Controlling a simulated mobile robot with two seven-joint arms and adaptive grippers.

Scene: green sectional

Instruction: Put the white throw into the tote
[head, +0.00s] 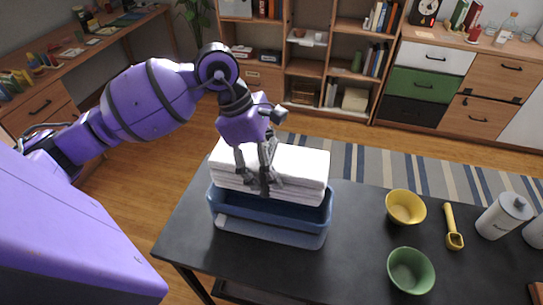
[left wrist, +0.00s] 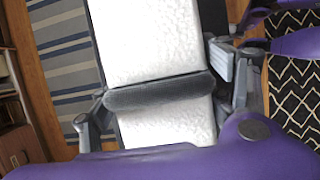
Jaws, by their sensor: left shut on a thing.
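The white throw (head: 302,165) is a thick folded stack above the back part of the blue tote (head: 325,222) in the head view. Its lower edge is close to the tote's inside and back rim; I cannot tell whether it rests there. My left gripper (head: 266,182) comes down over the throw's front side and is shut on it. In the left wrist view the throw (left wrist: 148,40) lies between the fingers of my left gripper (left wrist: 165,98), with a dark grey band across it. The throw hides the tote's back. My right gripper is not in view.
The tote stands on a dark table (head: 350,262). To its right are a yellow bowl (head: 405,207), a green bowl (head: 410,271), a yellow scoop (head: 452,229) and a white canister (head: 502,217). Shelves and drawers stand behind, beyond a striped rug (head: 385,170).

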